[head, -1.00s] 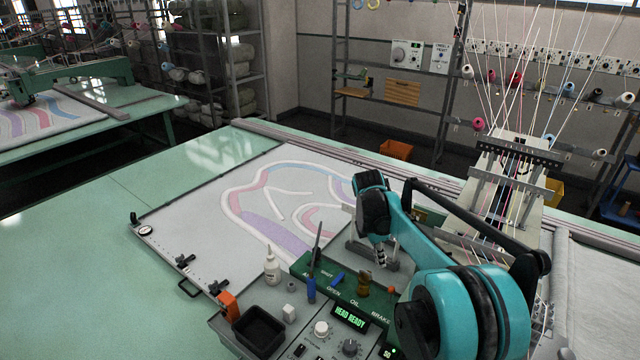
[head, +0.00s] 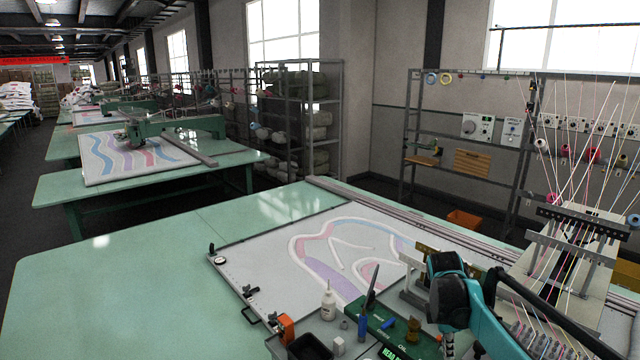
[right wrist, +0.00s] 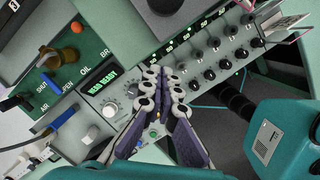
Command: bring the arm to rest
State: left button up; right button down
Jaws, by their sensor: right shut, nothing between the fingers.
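My right arm (head: 478,300), teal with black joints, comes up from the bottom right in the head view, in front of the tufting head. Its gripper is hidden or outside the head view. In the right wrist view my right gripper (right wrist: 163,76) is shut and empty, its two dark fingers together over the control panel (right wrist: 130,62). Whether the fingers touch the panel I cannot tell. The panel's display (right wrist: 101,89) reads HEAD READY; rows of black knobs lie right of the fingers. My left gripper is in neither view.
A white cloth with a pastel pattern (head: 270,262) lies on the green table (head: 130,290). A white bottle (head: 328,304), an orange block (head: 286,327) and a black tray (head: 308,347) stand near the panel. Threads rise from the tufting head (head: 570,250) at right. The table's left is clear.

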pick_arm(q)
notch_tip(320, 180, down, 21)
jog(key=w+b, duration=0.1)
jog(key=b, duration=1.9)
jog(key=shift+b, duration=0.3)
pick_arm(e)
jog(key=s+a+f+m+t, duration=0.2)
jog(key=s+a+f+m, duration=0.2)
jog(key=s+f, duration=0.3)
jog(key=s+a+f+m+t+y, duration=0.1)
jog(key=s+a+f+m+t, duration=0.1)
jog(key=s+a+f+m, duration=0.3)
jog(key=s+a+f+m+t+y, duration=0.1)
jog(key=s+a+f+m+t, duration=0.2)
jog(key=s+f+m, duration=0.4)
notch_tip(320, 180, down, 2)
jog(key=shift+s+a+f, duration=0.25)
jog(key=shift+s+a, duration=0.5)
jog(key=shift+s, duration=0.5)
